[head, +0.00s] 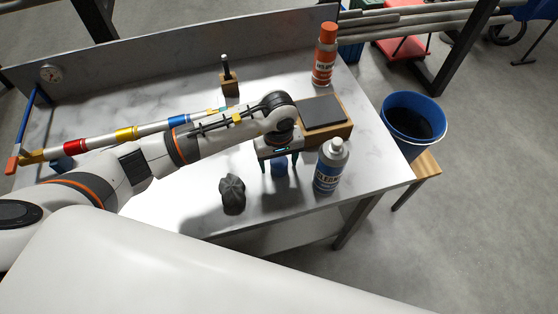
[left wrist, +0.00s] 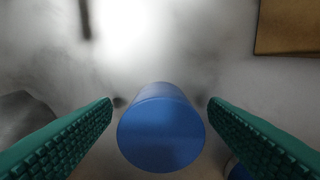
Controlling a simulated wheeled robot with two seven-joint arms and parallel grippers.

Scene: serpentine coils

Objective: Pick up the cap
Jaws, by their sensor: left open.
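A blue, round, smooth-topped cap (head: 280,170) is on the marble-patterned table (head: 160,91), below my left gripper (head: 280,159). In the left wrist view the cap (left wrist: 161,135) lies between the two green ridged fingers of the left gripper (left wrist: 161,104). The fingers are open, with a visible gap on either side of the cap. They do not appear to touch it. My right gripper is not in view.
A silver-and-blue spray can (head: 331,165) stands close right of the gripper. A dark crumpled object (head: 232,194) lies to its left. A wooden block with a dark top (head: 324,112) is behind. An orange can (head: 324,55) stands farther back. A blue bucket (head: 388,122) is right of the table.

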